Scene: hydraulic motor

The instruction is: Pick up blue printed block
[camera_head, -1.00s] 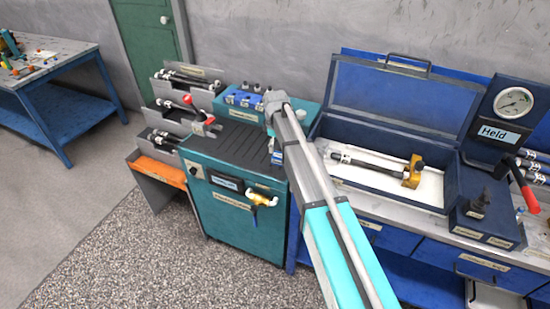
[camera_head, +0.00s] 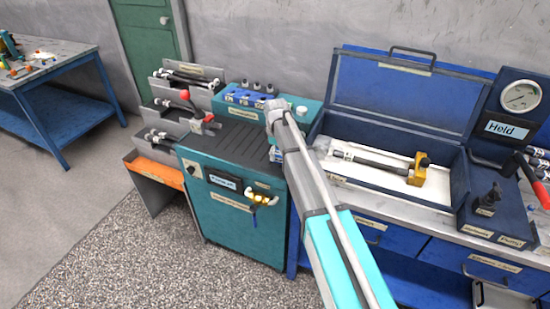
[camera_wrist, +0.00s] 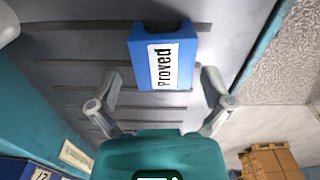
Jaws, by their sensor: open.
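The blue printed block (camera_wrist: 160,58) lies on a grey grooved surface in the wrist view. It has a white label reading "Proved", turned sideways. My gripper (camera_wrist: 160,75) is open, with one finger on each side of the block's lower end and a gap to both sides. I cannot tell how far above the surface the fingers are. In the head view my arm covers most of that spot on the teal cabinet (camera_head: 236,215). A small blue and white piece (camera_head: 277,154) shows beside my arm, perhaps the block.
An open dark blue case (camera_head: 385,195) with a rod and gold bracket stands to the right. Cardboard boxes (camera_wrist: 270,160) show in the wrist view.

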